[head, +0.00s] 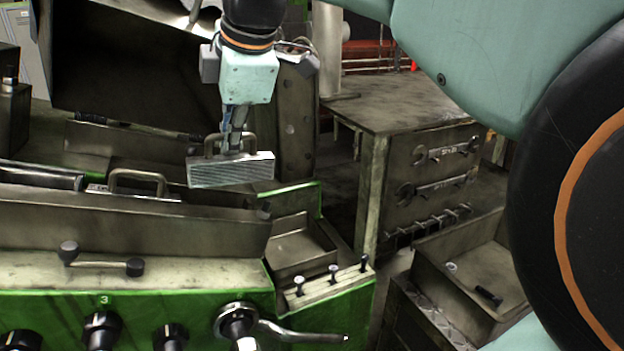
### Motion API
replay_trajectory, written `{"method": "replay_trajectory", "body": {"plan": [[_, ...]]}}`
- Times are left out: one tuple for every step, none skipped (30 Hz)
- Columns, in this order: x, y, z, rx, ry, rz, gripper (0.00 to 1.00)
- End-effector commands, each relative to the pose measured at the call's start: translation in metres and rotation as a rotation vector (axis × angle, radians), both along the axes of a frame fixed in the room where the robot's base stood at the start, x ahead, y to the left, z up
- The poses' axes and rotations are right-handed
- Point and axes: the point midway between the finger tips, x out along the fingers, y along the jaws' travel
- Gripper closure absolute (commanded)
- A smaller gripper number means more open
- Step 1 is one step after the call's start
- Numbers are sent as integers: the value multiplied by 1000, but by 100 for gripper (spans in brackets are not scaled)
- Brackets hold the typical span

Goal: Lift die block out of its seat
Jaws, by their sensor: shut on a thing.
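The die block (231,170) is a grey metal block with a ribbed front face and a handle on its top. It shows near the middle left of the head view, above the machine's front wall. My gripper (232,147) points down and is shut on the block's handle. The block looks roughly level. Its lower edge appears clear of the machine, though the depth below it is hard to judge. A second handle (139,180) stands to its left in the machine bed, on a part mostly hidden by the front wall.
The green machine front (190,305) has knobs and a lever (290,333). A shallow metal tray (300,248) and a rack with several small pins (330,284) lie right of the block. A workbench (400,105) with hanging wrenches and an open bin (480,275) stand further right.

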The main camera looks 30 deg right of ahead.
Motion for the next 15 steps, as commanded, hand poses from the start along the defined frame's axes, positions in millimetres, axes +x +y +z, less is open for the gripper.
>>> {"method": "replay_trajectory", "body": {"plan": [[-5, 0, 12, -6, -24, 1, 100], [-6, -1, 13, -14, -25, -1, 100], [-9, -1, 14, -21, -26, -2, 100], [-10, -1, 15, -29, -26, -2, 100], [-12, -1, 16, -36, -24, -1, 100], [-15, 0, 17, -45, -23, 1, 100], [-16, 0, 18, -51, -23, 1, 100], [-18, -1, 19, -58, -24, 0, 100], [-21, 0, 20, -66, -24, 0, 100], [-22, 0, 21, -73, -24, 0, 100], [-24, 0, 22, -80, -24, 0, 100], [-26, 0, 23, -89, -24, 1, 100], [-28, 0, 23, -95, -24, 0, 100], [-29, 0, 24, -100, -24, 0, 100], [-31, -1, 25, -107, -24, -1, 100]]}}
